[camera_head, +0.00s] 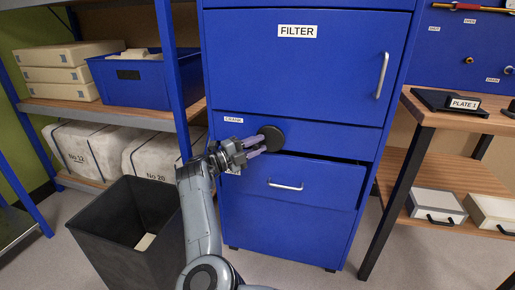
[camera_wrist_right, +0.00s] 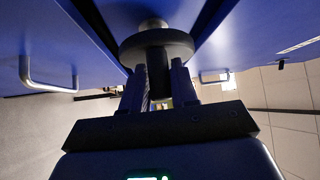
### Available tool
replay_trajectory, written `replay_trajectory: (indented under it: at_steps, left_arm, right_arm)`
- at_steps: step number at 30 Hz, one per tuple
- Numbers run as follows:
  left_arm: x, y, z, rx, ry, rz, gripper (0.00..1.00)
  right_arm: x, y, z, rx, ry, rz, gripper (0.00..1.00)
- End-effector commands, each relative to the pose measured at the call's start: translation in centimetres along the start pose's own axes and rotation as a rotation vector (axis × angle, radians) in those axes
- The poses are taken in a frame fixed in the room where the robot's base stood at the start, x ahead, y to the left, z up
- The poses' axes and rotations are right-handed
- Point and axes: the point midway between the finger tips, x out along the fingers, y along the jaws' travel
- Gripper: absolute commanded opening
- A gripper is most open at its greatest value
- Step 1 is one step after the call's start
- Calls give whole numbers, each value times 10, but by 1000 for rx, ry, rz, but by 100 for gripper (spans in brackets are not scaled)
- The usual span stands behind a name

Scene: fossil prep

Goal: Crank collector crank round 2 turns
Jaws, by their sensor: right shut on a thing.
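The collector crank (camera_head: 271,137) is a dark round disc on the blue cabinet front, right of the "CRANK" label (camera_head: 233,119). My right gripper (camera_head: 254,147) reaches it from the lower left, fingers at the disc's front. In the right wrist view the disc (camera_wrist_right: 157,45) stands ahead, and a dark handle (camera_wrist_right: 158,84) sticks out from it toward me. The right gripper's fingers (camera_wrist_right: 159,82) stand on both sides of this handle and are shut on it. In the head view the gripper mostly hides the handle. My left gripper is not in view.
The "FILTER" door (camera_head: 310,65) above is shut. The drawer (camera_head: 290,185) below the crank has a dark gap along its top. A black bin (camera_head: 95,228) stands at lower left, near my arm. A wooden-topped bench (camera_head: 460,117) is on the right.

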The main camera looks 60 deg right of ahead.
Motion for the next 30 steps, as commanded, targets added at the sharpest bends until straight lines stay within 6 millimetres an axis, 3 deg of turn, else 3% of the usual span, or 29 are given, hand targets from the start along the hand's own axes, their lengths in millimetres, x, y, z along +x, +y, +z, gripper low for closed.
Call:
replay_trajectory:
  at_steps: [12, 30]
  left_arm:
    - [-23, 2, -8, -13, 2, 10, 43]
    - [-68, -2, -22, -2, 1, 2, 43]
  right_arm:
    - [4, -20, -4, 286, 3, 284, 0]
    - [14, -32, -14, 688, 5, 684, 0]
